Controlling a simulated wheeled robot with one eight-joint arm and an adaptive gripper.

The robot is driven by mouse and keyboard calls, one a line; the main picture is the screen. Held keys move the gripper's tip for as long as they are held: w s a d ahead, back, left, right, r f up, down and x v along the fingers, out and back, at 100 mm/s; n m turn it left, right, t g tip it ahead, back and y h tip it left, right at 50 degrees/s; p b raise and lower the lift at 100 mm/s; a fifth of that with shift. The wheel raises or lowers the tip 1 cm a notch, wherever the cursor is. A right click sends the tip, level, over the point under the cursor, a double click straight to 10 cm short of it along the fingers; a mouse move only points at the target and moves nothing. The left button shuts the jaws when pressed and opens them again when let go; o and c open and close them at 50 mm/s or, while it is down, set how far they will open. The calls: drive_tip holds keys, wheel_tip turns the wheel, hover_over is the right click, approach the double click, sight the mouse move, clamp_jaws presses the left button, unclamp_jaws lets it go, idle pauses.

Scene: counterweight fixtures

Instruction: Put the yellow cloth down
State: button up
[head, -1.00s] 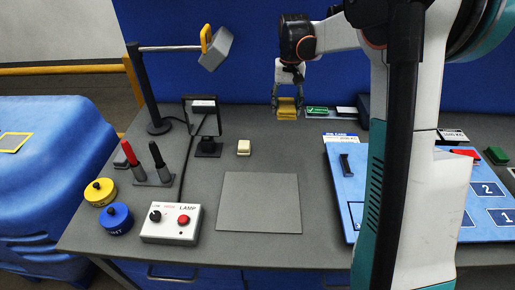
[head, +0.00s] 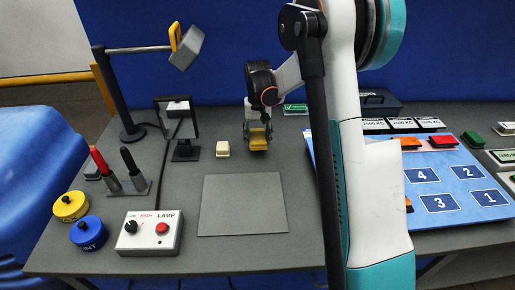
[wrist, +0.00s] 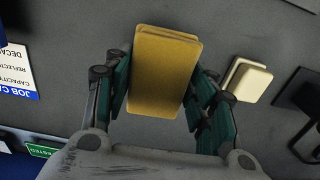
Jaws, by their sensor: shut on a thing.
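My gripper (head: 257,135) is shut on the yellow cloth (head: 258,143), a folded, block-like pad. In the wrist view the yellow cloth (wrist: 160,75) sits between the two green-padded fingers. The gripper hangs over the back middle of the grey table (head: 245,265), above and behind a flat grey mat (head: 243,205). From these views I cannot tell exactly how high the cloth is above the table.
A cream block (head: 222,149) lies just left of the gripper, with a small framed stand (head: 186,150) beyond it. A lamp box (head: 150,233) is at the front left. A blue numbered board (head: 455,190) is at the right. The mat is bare.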

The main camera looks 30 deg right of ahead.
drive_tip(key=shift+f+b, duration=0.65)
drive_tip(key=shift+f, duration=1.55)
drive_tip(key=shift+f, duration=0.15)
drive_tip(key=o, duration=1)
